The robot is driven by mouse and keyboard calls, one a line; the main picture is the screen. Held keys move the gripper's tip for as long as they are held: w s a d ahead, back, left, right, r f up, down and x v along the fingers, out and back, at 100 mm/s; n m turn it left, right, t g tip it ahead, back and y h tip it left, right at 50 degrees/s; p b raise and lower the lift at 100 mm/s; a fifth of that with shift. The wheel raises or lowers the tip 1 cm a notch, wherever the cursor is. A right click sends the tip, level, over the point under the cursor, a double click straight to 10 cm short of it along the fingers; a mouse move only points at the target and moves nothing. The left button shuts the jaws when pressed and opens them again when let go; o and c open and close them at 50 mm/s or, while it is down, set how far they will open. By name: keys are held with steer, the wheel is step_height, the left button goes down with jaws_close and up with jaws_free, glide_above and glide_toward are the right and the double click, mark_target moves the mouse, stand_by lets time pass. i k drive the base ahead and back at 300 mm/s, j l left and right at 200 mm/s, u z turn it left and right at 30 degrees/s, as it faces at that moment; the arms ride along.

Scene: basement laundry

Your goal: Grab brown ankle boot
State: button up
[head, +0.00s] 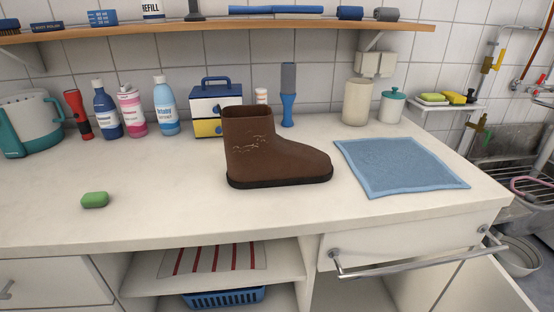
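A brown ankle boot (268,152) with a dark sole stands upright on the white countertop, near the middle of the head view. Its toe points right and its open shaft is on the left. Nothing touches it from above. My gripper is not in view.
A blue cloth (399,166) lies right of the boot, and a green soap bar (95,200) lies to its left. Behind are a blue-and-white box (217,108), several bottles and a cream canister (356,102). A wooden shelf (230,25) overhangs the back. The counter (170,215) in front of the boot is clear.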

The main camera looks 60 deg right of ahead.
mark_target(257, 157)
steer(key=z, duration=1.95)
